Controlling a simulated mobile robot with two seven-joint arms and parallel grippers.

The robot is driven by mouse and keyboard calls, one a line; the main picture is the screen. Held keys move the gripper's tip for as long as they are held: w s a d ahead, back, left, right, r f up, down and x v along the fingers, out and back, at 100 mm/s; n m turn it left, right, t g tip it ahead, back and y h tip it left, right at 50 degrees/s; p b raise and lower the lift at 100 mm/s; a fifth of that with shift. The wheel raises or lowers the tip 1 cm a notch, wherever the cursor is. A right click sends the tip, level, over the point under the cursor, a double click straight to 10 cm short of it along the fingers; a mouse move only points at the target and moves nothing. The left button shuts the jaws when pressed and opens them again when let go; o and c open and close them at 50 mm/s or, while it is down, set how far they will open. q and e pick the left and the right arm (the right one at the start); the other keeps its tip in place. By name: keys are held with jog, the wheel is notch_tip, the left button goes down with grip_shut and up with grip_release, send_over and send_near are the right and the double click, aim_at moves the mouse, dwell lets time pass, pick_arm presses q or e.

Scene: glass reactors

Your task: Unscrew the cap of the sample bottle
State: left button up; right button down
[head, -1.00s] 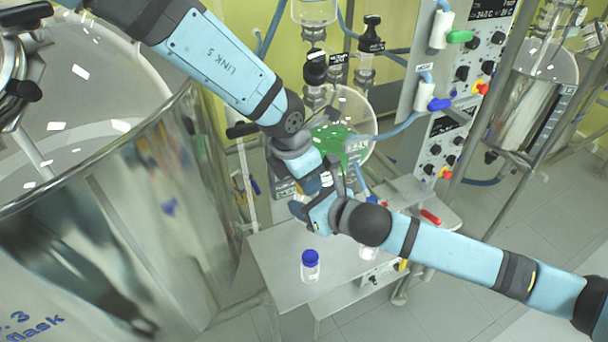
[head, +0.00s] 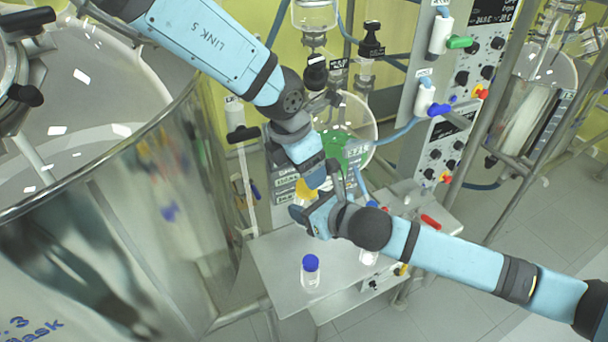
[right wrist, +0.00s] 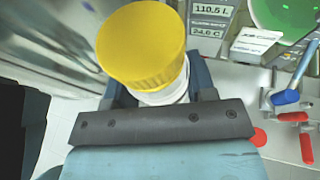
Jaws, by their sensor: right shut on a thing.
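The sample bottle has a ribbed yellow cap (right wrist: 140,48) and a pale body (right wrist: 168,92) just below it, seen close up in the right wrist view. The cap is still on the bottle. In the head view only a small part of the yellow cap (head: 306,189) shows between the two grippers. My right gripper (head: 308,213) is shut on the bottle below the cap, above the table. My left gripper (head: 315,174) is just above and beside the cap; its fingers are too small and overlapped to tell their opening or any contact.
A grey table (head: 275,262) below carries a blue-capped clear bottle (head: 311,274). A glass vessel with green liquid (head: 345,150) and a control panel (head: 455,135) stand behind. A large shiny metal tank (head: 130,220) fills the left.

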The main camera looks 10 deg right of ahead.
pick_arm(q)
notch_tip(320, 180, up, 7)
jog(key=a+m+g, duration=0.1)
jog(key=a+m, duration=0.2)
send_near(306, 204)
jog(key=w+f, duration=0.1)
jog(key=d+f, duration=0.1)
jog(key=f, duration=0.1)
jog(key=w+d+f, duration=0.1)
jog(key=f, duration=0.1)
jog(key=shift+w+d+f, duration=0.2)
jog(key=shift+w+d, duration=0.05)
jog(key=shift+w, duration=0.1)
jog(key=shift+c, duration=0.4)
jog(key=c, duration=1)
jog(key=shift+s+n+t, duration=0.1)
jog(key=shift+n+t, duration=0.3)
jog(key=shift+n, duration=0.9)
jog(key=shift+c, duration=0.2)
